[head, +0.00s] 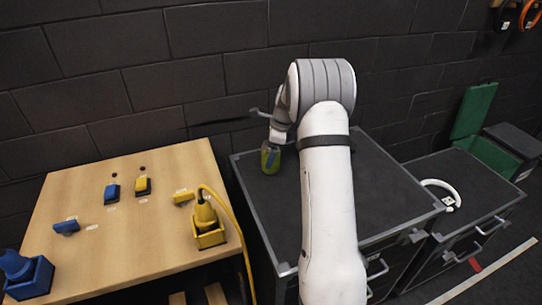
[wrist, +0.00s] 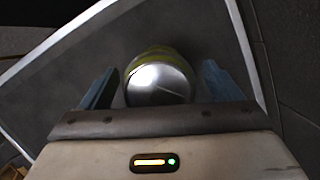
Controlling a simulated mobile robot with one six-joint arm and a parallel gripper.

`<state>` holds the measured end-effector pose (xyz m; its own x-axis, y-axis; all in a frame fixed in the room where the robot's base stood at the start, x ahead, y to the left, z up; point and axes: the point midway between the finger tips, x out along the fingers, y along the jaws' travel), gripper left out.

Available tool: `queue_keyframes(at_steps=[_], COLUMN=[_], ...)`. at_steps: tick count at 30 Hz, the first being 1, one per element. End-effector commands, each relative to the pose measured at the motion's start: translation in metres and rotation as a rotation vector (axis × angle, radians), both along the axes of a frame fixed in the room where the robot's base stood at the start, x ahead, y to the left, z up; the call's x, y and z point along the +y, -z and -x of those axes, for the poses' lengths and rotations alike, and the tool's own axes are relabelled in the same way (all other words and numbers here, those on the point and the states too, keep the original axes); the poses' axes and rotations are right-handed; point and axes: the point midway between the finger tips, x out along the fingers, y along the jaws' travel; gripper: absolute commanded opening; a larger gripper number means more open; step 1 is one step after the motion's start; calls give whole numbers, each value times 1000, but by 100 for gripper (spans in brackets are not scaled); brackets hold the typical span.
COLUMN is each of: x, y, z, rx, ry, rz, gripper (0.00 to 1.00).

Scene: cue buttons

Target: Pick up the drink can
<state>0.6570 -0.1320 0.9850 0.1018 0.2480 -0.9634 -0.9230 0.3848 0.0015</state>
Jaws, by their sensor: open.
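The drink can (head: 270,160) is green-yellow and stands upright on the dark top of the middle cabinet (head: 393,197), near its far left corner. In the wrist view the silver end of the can (wrist: 158,84) faces the camera, with a yellow-green rim around it. My gripper (wrist: 160,90) is open, with one blue-grey finger on each side of the can and a visible gap to each. In the head view my gripper (head: 270,145) is at the can, and my arm hides part of the cabinet top.
A wooden table (head: 130,225) at left holds blue and yellow buttons and switches, a blue box (head: 30,280) and a yellow socket (head: 208,232) with a yellow cable. A lower cabinet (head: 470,200) at right bears a white curved object (head: 441,190). A green bin (head: 490,155) stands behind. A dark wall is close behind.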

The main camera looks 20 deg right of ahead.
Motion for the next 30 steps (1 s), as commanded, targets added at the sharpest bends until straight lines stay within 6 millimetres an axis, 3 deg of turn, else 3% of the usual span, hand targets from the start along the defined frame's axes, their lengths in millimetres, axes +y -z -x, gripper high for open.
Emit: queue_keyframes(at_steps=[4,12,30], x=[4,4,3], y=[14,17,16], z=[-1,-1,-1], rx=[0,-2,-1], ry=[-1,0,1], rz=[1,2,2], gripper=[85,84,38])
